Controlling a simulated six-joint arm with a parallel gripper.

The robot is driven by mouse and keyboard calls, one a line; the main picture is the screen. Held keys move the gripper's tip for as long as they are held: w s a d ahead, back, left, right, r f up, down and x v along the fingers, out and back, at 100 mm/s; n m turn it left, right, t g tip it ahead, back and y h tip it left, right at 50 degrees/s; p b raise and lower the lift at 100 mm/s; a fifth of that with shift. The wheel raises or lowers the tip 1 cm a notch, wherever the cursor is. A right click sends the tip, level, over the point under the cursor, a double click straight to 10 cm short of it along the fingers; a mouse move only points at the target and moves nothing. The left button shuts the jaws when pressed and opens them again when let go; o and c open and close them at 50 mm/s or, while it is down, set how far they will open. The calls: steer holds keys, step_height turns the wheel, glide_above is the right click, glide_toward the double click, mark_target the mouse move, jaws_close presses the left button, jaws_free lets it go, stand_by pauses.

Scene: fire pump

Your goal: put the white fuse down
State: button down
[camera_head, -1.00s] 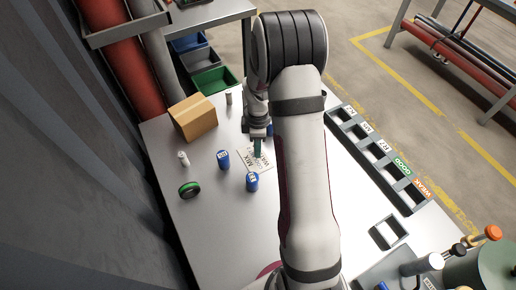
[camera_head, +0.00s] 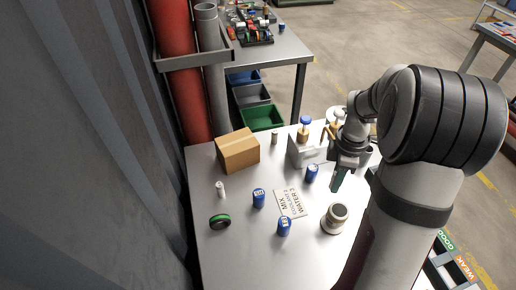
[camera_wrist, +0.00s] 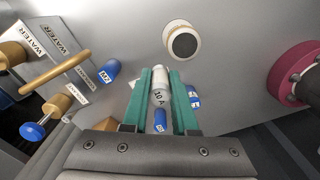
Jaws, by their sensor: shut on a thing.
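A white fuse (camera_wrist: 158,86) marked 10 A is between the green fingers of my gripper (camera_wrist: 160,98) in the wrist view. In the head view my gripper (camera_head: 338,181) hangs above the right part of the table (camera_head: 235,255), beside a blue cylinder (camera_head: 312,173). The held fuse cannot be made out in the head view. Two other small white cylinders stand on the table, one at the left (camera_head: 220,189) and one behind near the box (camera_head: 274,138).
A white card (camera_head: 290,203) lies mid-table between blue cylinders (camera_head: 259,198) (camera_head: 284,227). A round cream-rimmed piece (camera_head: 335,218) stands right of it. A cardboard box (camera_head: 238,151), a green-black ring (camera_head: 220,221) and a grey unit with valves (camera_head: 306,150) also stand here. The front left is clear.

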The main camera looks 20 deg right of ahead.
steer(key=w+a+r, duration=0.4)
steer(key=w+a, duration=0.1)
steer(key=w, duration=0.3)
steer(key=w+a+r, duration=0.3)
steer(key=w+a, duration=0.1)
steer(key=w, duration=0.3)
glide_above(244, 151)
step_height(244, 151, down, 6)
steer(key=shift+f, duration=2.25)
steer(key=shift+f, duration=0.1)
steer(key=c, duration=0.7)
jaws_free()
